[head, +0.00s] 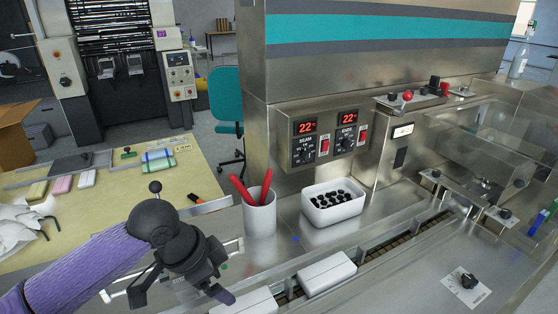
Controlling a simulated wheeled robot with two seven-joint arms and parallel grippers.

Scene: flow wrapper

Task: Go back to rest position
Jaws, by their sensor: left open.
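My left arm comes in from the lower left in a purple sleeve. My left gripper (184,292) is dark grey and open, with nothing seen between its fingers. It hangs over the near left part of the steel machine, left of and nearer than the white cup (260,214). My right gripper is not in view.
The flow wrapper (350,60) fills the right side. Two red sticks stand in the cup; a white tray (334,208) of black pieces sits beside it. White packs (326,272) lie on the conveyor. A cluttered table (110,215) stands left, a teal chair (226,100) behind.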

